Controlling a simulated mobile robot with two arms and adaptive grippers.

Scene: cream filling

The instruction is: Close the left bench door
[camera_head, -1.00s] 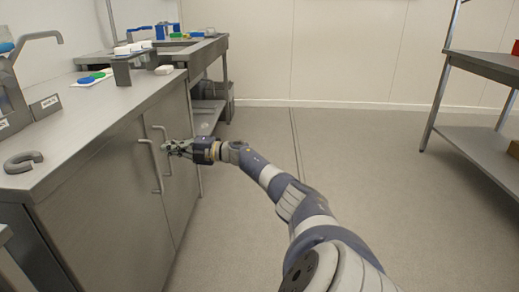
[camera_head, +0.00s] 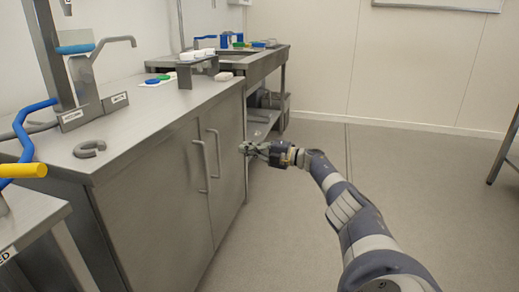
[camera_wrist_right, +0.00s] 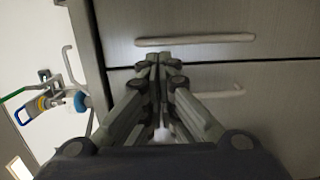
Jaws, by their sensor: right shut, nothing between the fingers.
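The steel bench's left door (camera_head: 150,205) is the near panel, with a vertical bar handle (camera_head: 203,166). It looks flush with the bench front in the head view. The right door (camera_head: 230,165) beside it has its own bar handle (camera_head: 215,152) and also looks flush. My right gripper (camera_head: 245,148) is shut and empty, just right of the handles and in front of the right door. In the right wrist view, the shut fingertips (camera_wrist_right: 165,62) overlap the seam between two panels with bar handles; contact cannot be told. My left gripper is out of view.
A grey curved piece (camera_head: 89,149) lies on the bench top (camera_head: 135,118). A small side table (camera_head: 30,220) stands at the near left, with a blue and yellow tool (camera_head: 25,150) above it. The floor (camera_head: 300,240) right of the bench is clear.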

